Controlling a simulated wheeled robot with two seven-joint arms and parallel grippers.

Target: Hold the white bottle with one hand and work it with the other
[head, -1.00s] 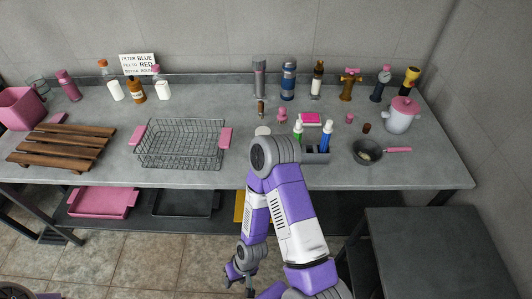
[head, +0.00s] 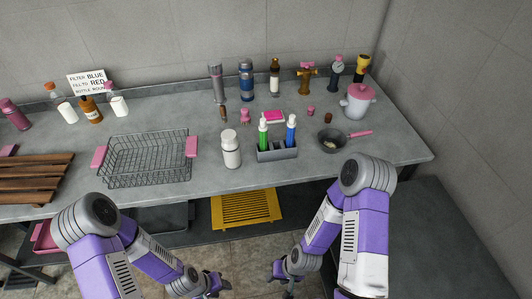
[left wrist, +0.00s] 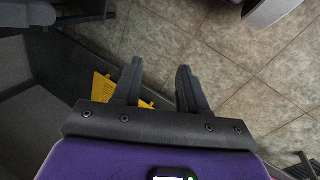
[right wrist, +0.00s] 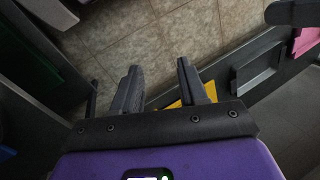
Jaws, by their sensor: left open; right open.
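A white bottle (head: 231,149) with a white cap stands upright on the grey counter, near its front edge, right of the wire basket. My left gripper (head: 217,284) is below counter height in front of the bottle, apart from it. In the left wrist view its jaws (left wrist: 160,88) are open and empty, over the floor. My right gripper (head: 284,272) is also low, to the right of the left one. In the right wrist view its jaws (right wrist: 160,88) are open and empty. Neither wrist view shows the bottle.
A grey caddy (head: 277,154) holding green and blue bottles stands just right of the white bottle. A wire basket (head: 148,177) is to its left. A pan (head: 332,141) and pot (head: 358,101) are further right. Other bottles and a sign (head: 87,82) line the back.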

